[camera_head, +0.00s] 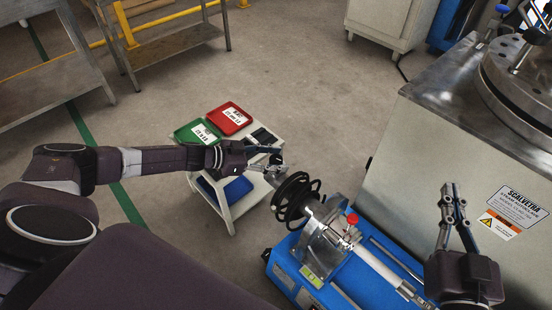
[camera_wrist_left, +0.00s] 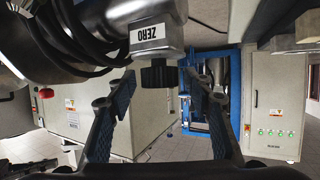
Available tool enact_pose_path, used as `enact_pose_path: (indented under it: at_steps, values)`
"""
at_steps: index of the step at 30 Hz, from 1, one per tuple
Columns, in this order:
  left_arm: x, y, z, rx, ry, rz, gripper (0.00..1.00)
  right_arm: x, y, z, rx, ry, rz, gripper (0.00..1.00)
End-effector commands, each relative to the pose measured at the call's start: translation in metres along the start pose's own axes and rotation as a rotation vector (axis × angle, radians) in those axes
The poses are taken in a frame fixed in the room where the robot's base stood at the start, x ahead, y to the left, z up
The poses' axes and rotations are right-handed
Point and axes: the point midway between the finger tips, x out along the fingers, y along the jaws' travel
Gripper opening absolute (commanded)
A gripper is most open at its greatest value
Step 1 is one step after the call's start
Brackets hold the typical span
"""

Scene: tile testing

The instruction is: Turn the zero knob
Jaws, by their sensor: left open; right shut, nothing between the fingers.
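In the left wrist view, the zero knob (camera_wrist_left: 159,74) is a short black ridged knob under a grey metal housing (camera_wrist_left: 155,20) labelled "ZERO". My left gripper (camera_wrist_left: 156,88) is open, with one finger on each side of the knob and visible gaps between. In the head view my left gripper (camera_head: 274,160) is at the upper left end of the instrument, near its black handwheel (camera_head: 292,197); the zero knob cannot be made out there. My right gripper (camera_head: 452,203) is shut and empty, raised right of the instrument.
The instrument stands on a blue base (camera_head: 290,278) with a red knob (camera_head: 352,219) on top. A small cart with a green tray (camera_head: 188,138) and a red tray (camera_head: 226,106) is just beyond my left gripper. A large steel cabinet (camera_head: 420,150) stands at the right.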

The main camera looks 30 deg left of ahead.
Motion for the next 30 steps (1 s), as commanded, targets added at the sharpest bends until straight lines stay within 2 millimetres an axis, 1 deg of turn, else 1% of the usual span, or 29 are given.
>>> enact_pose_path:
  at_steps: [2, 5, 8, 15, 18, 21, 24, 30]
  values:
    - [-0.003, 0.0, 0.001, 0.0, -0.001, 0.0, 0.47, 0.0, 0.0, 0.001, 0.0, -0.003, 0.0, 0.0]
    - [-0.015, -0.001, 0.001, 0.0, -0.002, -0.003, 0.47, 0.0, 0.0, 0.0, 0.0, -0.001, 0.0, 0.0]
    - [-0.032, -0.001, 0.002, 0.0, -0.004, -0.003, 0.47, 0.0, 0.0, 0.0, 0.0, 0.001, -0.001, 0.0]
    - [-0.083, 0.0, 0.002, -0.001, -0.004, -0.001, 0.47, 0.0, 0.0, -0.001, 0.0, 0.002, -0.001, 0.0]
    - [-0.1, 0.0, 0.002, -0.001, -0.004, -0.001, 0.47, 0.0, 0.0, -0.001, 0.0, 0.003, -0.001, 0.0]
    - [-0.111, 0.0, 0.001, 0.0, -0.003, 0.0, 0.47, 0.0, 0.0, -0.002, 0.0, 0.003, -0.001, 0.0]
    - [-0.117, 0.0, 0.0, -0.001, 0.0, 0.0, 0.47, 0.0, 0.0, -0.002, 0.0, 0.003, -0.001, 0.0]
    - [-0.12, 0.0, 0.0, 0.0, 0.001, 0.001, 0.47, 0.0, -0.001, -0.002, 0.0, 0.003, -0.001, 0.0]
